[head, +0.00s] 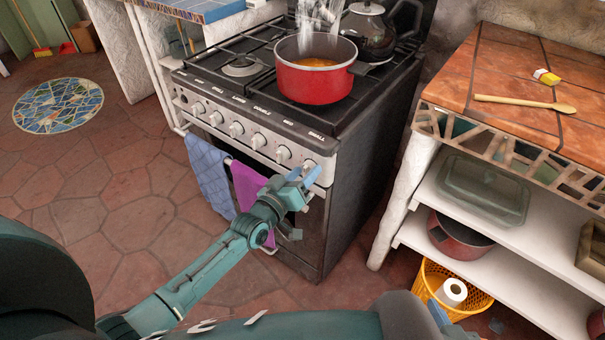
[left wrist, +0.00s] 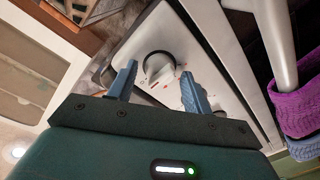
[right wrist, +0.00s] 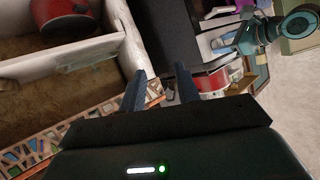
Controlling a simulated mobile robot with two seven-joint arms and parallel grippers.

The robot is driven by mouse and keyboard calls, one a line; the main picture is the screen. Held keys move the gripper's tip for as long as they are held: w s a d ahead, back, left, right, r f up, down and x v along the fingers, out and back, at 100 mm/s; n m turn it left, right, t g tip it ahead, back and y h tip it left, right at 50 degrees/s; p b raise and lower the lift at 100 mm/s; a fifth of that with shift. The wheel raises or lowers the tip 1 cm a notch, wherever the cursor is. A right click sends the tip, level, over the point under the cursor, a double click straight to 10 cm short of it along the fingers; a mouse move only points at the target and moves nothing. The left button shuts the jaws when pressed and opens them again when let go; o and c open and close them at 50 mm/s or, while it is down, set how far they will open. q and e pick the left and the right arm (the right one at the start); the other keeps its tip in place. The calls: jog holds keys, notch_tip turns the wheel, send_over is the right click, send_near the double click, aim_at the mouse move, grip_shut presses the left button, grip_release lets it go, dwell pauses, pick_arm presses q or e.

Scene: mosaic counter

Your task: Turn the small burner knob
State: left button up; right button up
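The stove's front panel (head: 236,129) carries a row of pale knobs with lettering above them. The rightmost knob (head: 309,165) is under the label that seems to read SMALL. My left gripper (head: 304,175) is at this knob with its fingers apart. In the left wrist view the round knob (left wrist: 158,67) shows between and just beyond the open fingertips (left wrist: 158,76); whether they touch it I cannot tell. My right gripper (right wrist: 160,84) is open and empty in the right wrist view, away from the stove knobs.
A red pot (head: 315,88) with orange contents steams on the stove, with a dark kettle (head: 368,32) behind it. Blue (head: 209,172) and purple (head: 250,187) towels hang on the oven rail below the knobs. A tiled counter (head: 490,65) with shelves stands right.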

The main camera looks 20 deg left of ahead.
pick_arm(q)
jog(key=shift+o, duration=0.3)
jog(key=p+v, duration=0.1)
jog(key=v, duration=1.2)
jog(key=shift+s+f, duration=0.1)
